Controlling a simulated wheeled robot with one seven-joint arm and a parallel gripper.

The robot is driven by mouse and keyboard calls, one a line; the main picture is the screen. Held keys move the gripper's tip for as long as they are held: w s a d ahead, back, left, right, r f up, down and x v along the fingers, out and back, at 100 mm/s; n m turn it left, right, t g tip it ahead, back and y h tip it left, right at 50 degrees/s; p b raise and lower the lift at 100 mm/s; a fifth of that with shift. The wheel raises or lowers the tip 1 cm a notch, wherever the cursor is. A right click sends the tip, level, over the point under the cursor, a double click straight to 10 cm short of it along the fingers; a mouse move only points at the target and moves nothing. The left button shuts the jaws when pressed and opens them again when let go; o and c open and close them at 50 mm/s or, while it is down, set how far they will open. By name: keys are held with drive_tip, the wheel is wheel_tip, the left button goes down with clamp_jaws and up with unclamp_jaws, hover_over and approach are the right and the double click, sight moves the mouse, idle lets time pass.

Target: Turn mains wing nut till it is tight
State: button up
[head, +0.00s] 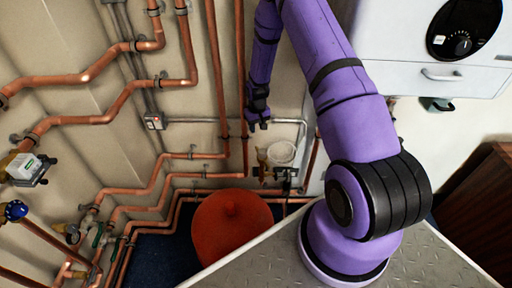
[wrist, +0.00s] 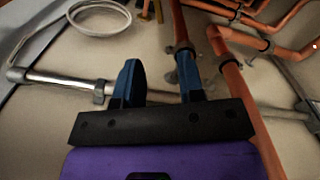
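My gripper (head: 258,122) hangs at the end of the purple arm, in front of the back wall in the head view. In the wrist view my gripper (wrist: 159,78) shows two blue fingers standing well apart, with nothing held between them. A small brass fitting (head: 262,156) sits below the gripper in the head view, apart from it. It may carry the mains wing nut, but it is too small to tell. In the wrist view, a brass-coloured piece (wrist: 146,8) is cut off at the top edge, beyond the fingers.
A white round coil (head: 282,152) hangs right of the brass fitting, and shows in the wrist view (wrist: 98,18). Copper pipes (wrist: 240,85) run close to the right finger. A grey pipe (wrist: 62,82) crosses behind the fingers. A red vessel (head: 232,225) stands below. A white boiler (head: 430,60) hangs upper right.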

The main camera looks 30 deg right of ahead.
sight(257, 148)
wheel_tip(257, 148, down, 13)
drive_tip(key=shift+d+r, duration=0.1)
idle(0.6)
clamp_jaws()
